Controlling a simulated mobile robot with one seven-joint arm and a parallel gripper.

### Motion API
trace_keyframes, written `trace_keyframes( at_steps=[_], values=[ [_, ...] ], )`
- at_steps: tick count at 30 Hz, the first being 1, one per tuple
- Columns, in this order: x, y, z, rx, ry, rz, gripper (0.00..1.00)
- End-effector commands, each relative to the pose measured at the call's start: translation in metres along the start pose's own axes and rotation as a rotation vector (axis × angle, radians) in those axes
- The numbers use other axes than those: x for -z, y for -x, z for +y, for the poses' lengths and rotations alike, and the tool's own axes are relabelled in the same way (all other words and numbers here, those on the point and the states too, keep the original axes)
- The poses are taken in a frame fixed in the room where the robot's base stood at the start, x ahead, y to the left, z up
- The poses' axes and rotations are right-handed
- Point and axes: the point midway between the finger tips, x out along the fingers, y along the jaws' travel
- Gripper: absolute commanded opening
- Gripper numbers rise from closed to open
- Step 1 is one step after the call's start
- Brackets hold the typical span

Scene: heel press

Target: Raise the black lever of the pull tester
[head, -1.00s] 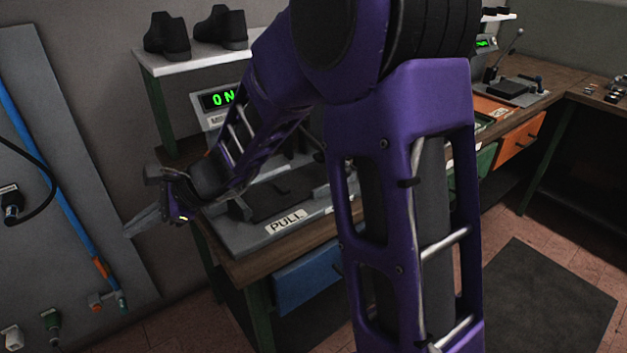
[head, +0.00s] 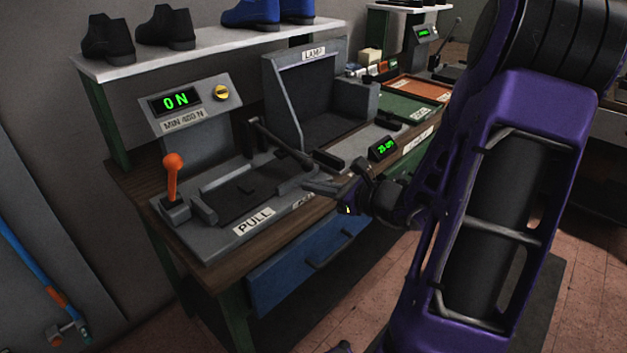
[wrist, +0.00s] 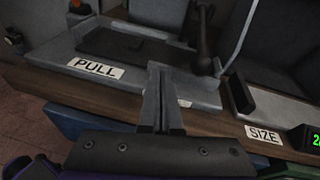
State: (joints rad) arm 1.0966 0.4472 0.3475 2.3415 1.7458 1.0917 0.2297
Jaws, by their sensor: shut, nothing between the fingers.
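The pull tester (head: 215,228) is a grey bench unit with a PULL label and a display reading 0 N. Its black lever (head: 278,139) is at the unit's right side, slanting down towards the front. In the wrist view the lever (wrist: 204,42) has a thick dark end and lies right of and beyond my fingertips. An orange-handled lever (head: 172,176) stands upright at the unit's left. My gripper (head: 310,185) is shut and empty at the front right of the tester, close to the black lever's lower end. In the wrist view its fingers (wrist: 159,80) appear apart from the lever.
A grey LAMP unit (head: 312,70) and a SIZE gauge with a green display (head: 383,148) stand right of the tester. A shelf (head: 205,50) with shoes runs behind. A blue drawer (head: 305,262) is under the bench's front edge. Space before the bench is open.

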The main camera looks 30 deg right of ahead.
Motion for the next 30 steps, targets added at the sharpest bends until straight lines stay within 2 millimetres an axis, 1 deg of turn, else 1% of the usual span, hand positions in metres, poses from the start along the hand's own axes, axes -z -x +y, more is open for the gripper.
trace_keyframes(
  at_steps=[1,3,6,10,17,20,23,26,30],
  values=[
    [0.009,0.014,-0.015,0.050,-0.001,0.004,0.00],
    [0.016,0.028,-0.029,0.100,0.003,0.008,0.00],
    [0.023,0.042,-0.042,0.146,0.006,0.013,0.00],
    [0.026,0.048,-0.047,0.165,0.010,0.015,0.00],
    [0.026,0.048,-0.047,0.165,0.010,0.016,0.00],
    [0.026,0.046,-0.047,0.164,0.010,0.016,0.00],
    [0.027,0.038,-0.048,0.163,0.010,0.015,0.00],
    [0.028,0.023,-0.050,0.161,0.010,0.015,0.00],
    [0.028,-0.003,-0.054,0.160,0.009,0.014,0.00]
  ],
)
